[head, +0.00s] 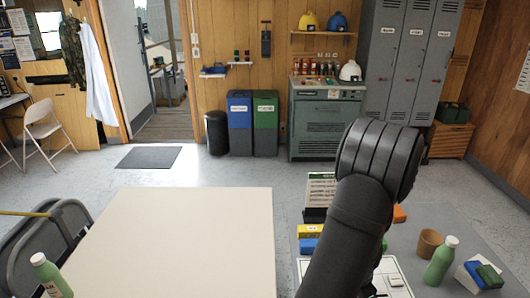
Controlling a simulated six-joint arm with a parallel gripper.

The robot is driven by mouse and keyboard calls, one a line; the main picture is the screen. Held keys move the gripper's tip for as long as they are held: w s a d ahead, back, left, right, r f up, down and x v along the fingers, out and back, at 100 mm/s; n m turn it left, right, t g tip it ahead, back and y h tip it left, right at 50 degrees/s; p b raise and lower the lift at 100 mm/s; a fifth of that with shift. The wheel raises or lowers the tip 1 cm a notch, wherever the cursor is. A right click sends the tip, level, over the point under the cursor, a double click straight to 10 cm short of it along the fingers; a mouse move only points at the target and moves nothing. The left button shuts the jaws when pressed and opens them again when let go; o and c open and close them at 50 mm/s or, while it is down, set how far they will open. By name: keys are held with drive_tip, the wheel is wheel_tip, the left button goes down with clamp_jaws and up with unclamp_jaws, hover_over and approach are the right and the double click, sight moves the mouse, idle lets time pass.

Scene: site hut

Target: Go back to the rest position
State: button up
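My arm rises from the bottom edge, right of the middle, and stands in front of the grey table (455,228). Its large dark rounded joint is at the top. My gripper does not show in this view, so I cannot see its fingers or whether it holds anything. The arm hides part of the grey table and some of what lies on it.
The grey table bears yellow (310,231) and blue (308,246) blocks, an orange block (399,214), a brown cup (429,243) and a green bottle (440,262). The beige table (175,240) is bare. Another green bottle (48,275) stands lower left.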

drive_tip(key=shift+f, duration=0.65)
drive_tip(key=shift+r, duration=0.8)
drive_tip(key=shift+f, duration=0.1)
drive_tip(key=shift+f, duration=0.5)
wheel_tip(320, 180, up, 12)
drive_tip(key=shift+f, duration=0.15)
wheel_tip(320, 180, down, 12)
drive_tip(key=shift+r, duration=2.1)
